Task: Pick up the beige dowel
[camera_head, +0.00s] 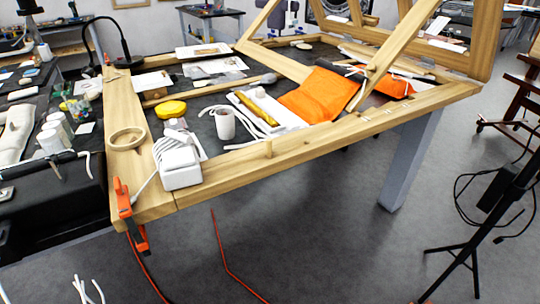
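A small beige dowel (268,149) stands upright on the front wooden beam of the worktable frame (330,133), right of the white box-shaped device. It is short and close in colour to the beam under it. Nothing touches it that I can see. Neither of my grippers can be made out in the head view.
A white device (180,165) with a cable, a grey-white cup (225,124) and an orange cloth (318,95) lie near the dowel. An orange-black clamp (130,214) grips the table's near left corner. A tripod (485,225) stands at right. The floor in front is mostly open.

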